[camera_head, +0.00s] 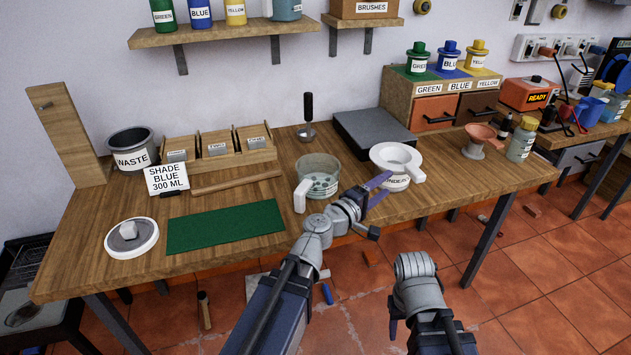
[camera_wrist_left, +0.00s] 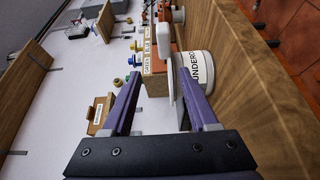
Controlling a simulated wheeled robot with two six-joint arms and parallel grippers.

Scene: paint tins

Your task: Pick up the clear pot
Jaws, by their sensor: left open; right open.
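The clear pot (camera_head: 318,178), see-through with a pale handle on its left, stands upright on the workbench, with something bluish-green at its bottom. My left gripper (camera_head: 378,190) is open and empty, to the right of the clear pot, its fingers pointing up-right toward the white pot (camera_head: 391,182). In the left wrist view the white pot (camera_wrist_left: 199,72), with a partly hidden label, appears beyond the open fingers (camera_wrist_left: 158,105). The clear pot is not evident there. My right gripper (camera_head: 393,325) is low in front of the bench, mostly hidden by its own arm.
Bare wood lies between the mat and the clear pot.

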